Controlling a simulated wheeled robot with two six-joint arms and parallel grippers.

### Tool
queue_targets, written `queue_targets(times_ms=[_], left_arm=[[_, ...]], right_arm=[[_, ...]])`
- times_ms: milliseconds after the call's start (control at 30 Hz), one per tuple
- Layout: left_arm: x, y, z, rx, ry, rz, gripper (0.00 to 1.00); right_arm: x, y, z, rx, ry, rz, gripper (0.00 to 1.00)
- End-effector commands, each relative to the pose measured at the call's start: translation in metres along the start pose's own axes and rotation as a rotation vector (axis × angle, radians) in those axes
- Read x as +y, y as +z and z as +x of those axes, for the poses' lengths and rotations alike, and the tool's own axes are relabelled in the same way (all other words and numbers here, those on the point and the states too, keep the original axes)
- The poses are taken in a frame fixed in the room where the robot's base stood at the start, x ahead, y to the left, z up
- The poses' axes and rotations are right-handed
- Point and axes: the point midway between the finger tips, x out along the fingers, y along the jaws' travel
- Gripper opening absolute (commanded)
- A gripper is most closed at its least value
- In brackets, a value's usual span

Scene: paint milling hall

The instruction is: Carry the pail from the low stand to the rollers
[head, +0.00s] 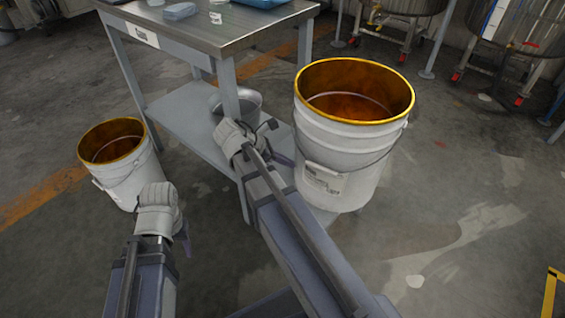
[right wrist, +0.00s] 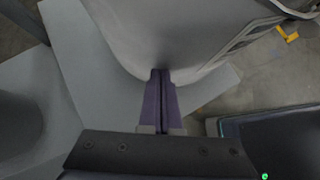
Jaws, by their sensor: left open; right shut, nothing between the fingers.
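A large white pail (head: 345,165) with a gold rim, a wire handle and a label stands upright right of the bench. It looks empty, with amber staining inside. A smaller, similar white pail (head: 127,175) stands at the left. My right gripper (head: 282,158) is at the left side of the large pail; in the right wrist view its shut fingers (right wrist: 161,100) point at the pail's pale wall (right wrist: 165,35), with nothing between them. Whether they touch is unclear. A flat grey surface (right wrist: 95,95) shows under the pail there. My left gripper (head: 182,232) is open, near the smaller pail. No rollers are visible.
A metal-topped bench (head: 215,32) with a lower shelf (head: 180,128) stands behind my arms. A metal bucket (head: 246,100) is on the shelf. Steel tanks (head: 520,25) on wheels stand at the back right. Stained open floor (head: 470,210) lies to the right.

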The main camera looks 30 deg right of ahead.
Motion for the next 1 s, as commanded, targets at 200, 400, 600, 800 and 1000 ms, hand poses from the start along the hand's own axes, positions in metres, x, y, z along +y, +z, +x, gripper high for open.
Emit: queue_targets(times_ms=[200,400,600,800,1000], left_arm=[[0.000,0.000,0.000,0.000,0.000,0.000,0.50],[0.000,0.000,0.000,0.000,0.000,0.000,0.50],[0.000,0.000,0.000,0.000,0.000,0.000,0.50],[0.000,0.000,0.000,0.000,0.000,0.000,0.50],[0.000,0.000,0.000,0.000,0.000,0.000,0.50]], right_arm=[[0.000,0.000,0.000,0.000,0.000,0.000,0.00],[-0.001,0.013,0.013,0.000,-0.003,0.004,0.00],[0.000,0.022,0.022,-0.001,-0.001,0.001,0.00],[0.000,0.022,0.022,0.000,-0.001,0.001,0.00],[0.001,0.016,0.017,0.000,0.000,0.000,0.00]])
